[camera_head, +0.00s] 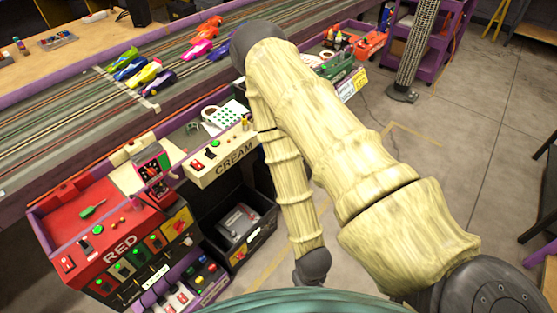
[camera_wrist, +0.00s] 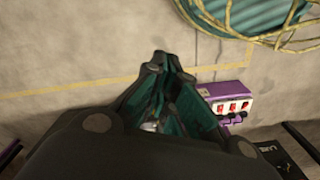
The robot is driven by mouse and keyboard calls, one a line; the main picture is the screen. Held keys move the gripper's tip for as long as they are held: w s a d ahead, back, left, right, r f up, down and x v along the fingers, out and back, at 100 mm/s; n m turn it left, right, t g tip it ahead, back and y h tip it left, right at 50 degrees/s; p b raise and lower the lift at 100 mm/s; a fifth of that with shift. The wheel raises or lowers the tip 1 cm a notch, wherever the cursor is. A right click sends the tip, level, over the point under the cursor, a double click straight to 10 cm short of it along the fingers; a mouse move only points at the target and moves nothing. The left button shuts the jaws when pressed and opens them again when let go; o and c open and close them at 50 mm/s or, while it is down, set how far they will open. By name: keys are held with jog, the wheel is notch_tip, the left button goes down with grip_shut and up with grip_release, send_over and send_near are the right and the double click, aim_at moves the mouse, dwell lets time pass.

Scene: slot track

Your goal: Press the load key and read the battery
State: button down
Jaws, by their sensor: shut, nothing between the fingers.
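My gripper (camera_wrist: 168,64) shows in the wrist view, its dark teal fingers closed together with nothing held; it points over the concrete floor. In the head view my wooden-textured arm fills the middle and right, and the gripper itself does not show. I cannot make out a load key or a battery for certain. A grey boxy unit (camera_head: 238,221) sits in a black bin (camera_head: 258,244) under the cream station. Its details are too small to read.
The red station (camera_head: 113,252) has buttons and switches; the cream station (camera_head: 228,160) has a red switch and green button. A purple box with red switches (camera_wrist: 232,104) lies near my gripper in the wrist view. Toy cars (camera_head: 146,72) sit on the track.

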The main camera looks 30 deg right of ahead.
jog(key=w+d+f+m+t+b, duration=0.25)
jog(key=w+f+b, duration=0.25)
jog(key=w+b, duration=0.45)
jog(key=w+d+f+m+t+b, duration=0.1)
jog(key=w+d+f+t+b, duration=0.4)
jog(key=w, duration=0.7)
jog(key=w+d+f+m+t+b, duration=0.15)
jog(key=w+f+b, duration=0.25)
jog(key=w+b, duration=0.55)
jog(key=w+d+r+m+t+h+b, duration=0.1)
jog(key=w+d+m+t+h+b, duration=0.2)
jog(key=w+d+b, duration=0.5)
jog(key=w+d+r+m+t+h+b, duration=0.1)
jog(key=w+d+m+t+h+b, duration=0.2)
jog(key=d+b, duration=1)
jog(key=shift+w+d+m+t+h+b, duration=0.35)
jog(key=shift+w+t+h+b, duration=0.35)
jog(key=shift+w+t, duration=1.3)
jog(key=shift+w+g, duration=0.5)
